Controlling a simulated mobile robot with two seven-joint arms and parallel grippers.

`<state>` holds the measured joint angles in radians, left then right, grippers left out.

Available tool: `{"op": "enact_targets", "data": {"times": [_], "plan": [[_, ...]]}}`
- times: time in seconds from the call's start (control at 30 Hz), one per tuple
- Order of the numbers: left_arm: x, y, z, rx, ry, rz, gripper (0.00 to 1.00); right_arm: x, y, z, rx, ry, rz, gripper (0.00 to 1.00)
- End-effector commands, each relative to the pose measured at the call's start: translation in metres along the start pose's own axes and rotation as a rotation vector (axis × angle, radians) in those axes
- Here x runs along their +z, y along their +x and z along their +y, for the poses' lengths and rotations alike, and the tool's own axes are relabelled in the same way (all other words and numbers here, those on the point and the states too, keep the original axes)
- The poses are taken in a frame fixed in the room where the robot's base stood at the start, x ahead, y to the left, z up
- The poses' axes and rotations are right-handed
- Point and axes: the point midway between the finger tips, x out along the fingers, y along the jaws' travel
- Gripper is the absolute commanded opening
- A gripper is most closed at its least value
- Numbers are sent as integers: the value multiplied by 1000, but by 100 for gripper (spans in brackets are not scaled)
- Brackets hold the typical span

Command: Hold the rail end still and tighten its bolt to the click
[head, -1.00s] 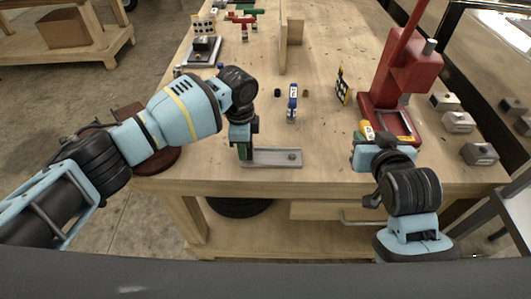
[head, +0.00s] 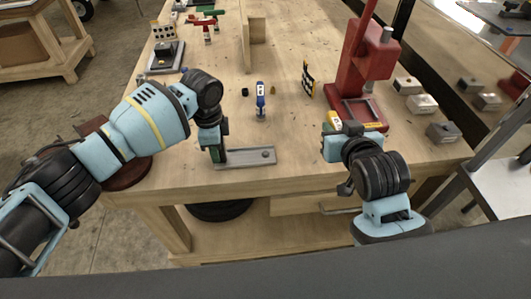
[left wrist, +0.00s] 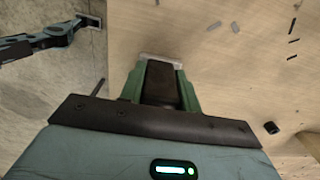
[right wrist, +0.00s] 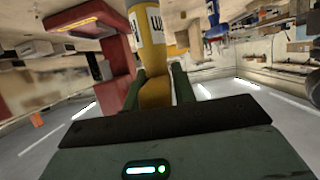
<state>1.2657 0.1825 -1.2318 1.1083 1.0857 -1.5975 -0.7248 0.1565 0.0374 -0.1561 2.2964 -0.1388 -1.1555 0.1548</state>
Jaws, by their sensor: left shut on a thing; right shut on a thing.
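The rail end (head: 246,160) is a flat grey metal channel lying near the table's front edge, with a round bolt head (head: 266,154) towards its right end. My left gripper (head: 216,154) points down and is shut on its left end. In the left wrist view a pale metal edge (left wrist: 160,58) shows at the fingertips; the bolt is not seen there. My right gripper (head: 333,134) is shut on a yellow tool (right wrist: 154,50) with a white lettered label.
A red press (head: 357,65) stands just behind my right gripper. A blue and white tool (head: 261,100) stands behind the rail, near a black and yellow card (head: 307,78). Grey blocks (head: 443,132) line the right side. The tabletop between rail and right gripper is clear.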

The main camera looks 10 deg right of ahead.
Motion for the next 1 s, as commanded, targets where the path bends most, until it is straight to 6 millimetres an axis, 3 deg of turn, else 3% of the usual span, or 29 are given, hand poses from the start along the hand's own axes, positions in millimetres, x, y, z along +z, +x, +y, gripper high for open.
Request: {"op": "enact_targets", "data": {"times": [0.33,0.47,0.57,0.73,0.9,1.0], "plan": [[0,-1,0,-2,0,0,0,-2,0,-1,-5,-2,4,0],[0,-1,0,-2,0,0,0,-11,4,-15,-55,-24,7,0],[0,-1,0,-2,0,1,0,-24,9,-40,-145,-63,9,0],[0,-1,0,-2,0,1,0,-46,14,-102,-381,-166,7,0],[0,-1,0,-2,0,1,0,-54,13,-156,-611,-262,1,0],[0,-1,0,-2,0,1,0,-52,13,-179,-729,-311,0,0]]}}
